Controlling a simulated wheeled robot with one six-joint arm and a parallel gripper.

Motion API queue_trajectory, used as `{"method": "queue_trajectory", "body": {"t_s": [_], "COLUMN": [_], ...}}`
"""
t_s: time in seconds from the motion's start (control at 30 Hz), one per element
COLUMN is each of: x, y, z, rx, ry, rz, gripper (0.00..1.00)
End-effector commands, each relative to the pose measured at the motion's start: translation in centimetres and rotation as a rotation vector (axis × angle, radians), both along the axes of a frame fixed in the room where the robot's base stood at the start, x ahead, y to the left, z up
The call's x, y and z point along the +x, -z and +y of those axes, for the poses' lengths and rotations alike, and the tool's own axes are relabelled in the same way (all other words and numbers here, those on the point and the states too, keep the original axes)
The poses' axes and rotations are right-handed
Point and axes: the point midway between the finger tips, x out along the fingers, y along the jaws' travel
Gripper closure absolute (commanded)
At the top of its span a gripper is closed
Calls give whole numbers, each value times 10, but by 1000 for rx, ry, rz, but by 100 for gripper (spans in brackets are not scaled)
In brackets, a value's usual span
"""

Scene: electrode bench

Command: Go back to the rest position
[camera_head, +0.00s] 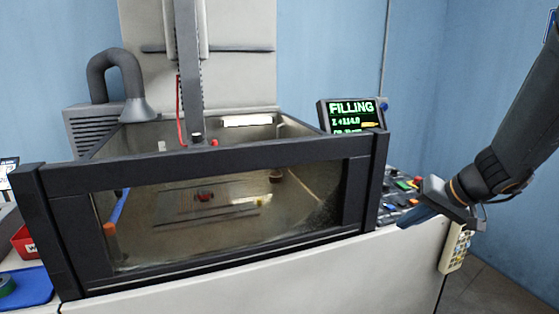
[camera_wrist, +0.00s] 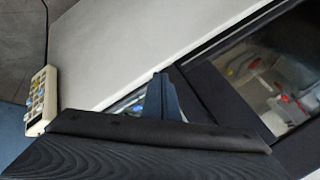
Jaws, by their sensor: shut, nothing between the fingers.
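My gripper (camera_head: 418,214) is at the right in the head view, by the right front corner of the machine's tank. Its blue-grey fingers are shut with nothing between them, and they point left and down. In the wrist view the shut fingers (camera_wrist: 160,98) stand up in the middle, beside the dark tank frame. My dark arm comes in from the upper right of the head view. The tank (camera_head: 210,157) has a black frame and a glass front. A screen (camera_head: 352,115) behind its right rear side reads FILLING.
A keypad pendant (camera_head: 454,248) hangs on the machine's white side just below my gripper; it also shows in the wrist view (camera_wrist: 41,101). Coloured small parts (camera_head: 402,186) lie behind my gripper. A red bin (camera_head: 24,243) and a blue tray (camera_head: 30,287) are at far left. Floor right is clear.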

Motion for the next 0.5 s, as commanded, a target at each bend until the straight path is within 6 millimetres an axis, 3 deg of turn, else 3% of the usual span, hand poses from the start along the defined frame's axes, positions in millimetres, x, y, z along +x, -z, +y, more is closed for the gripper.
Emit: {"method": "queue_trajectory", "body": {"t_s": [0.27, 0.5], "x": [-49, -127], "y": [30, 62], "z": [60, 111], "rx": [-56, -230], "ry": [-91, -201], "rz": [182, 379], "gripper": [100, 100]}}
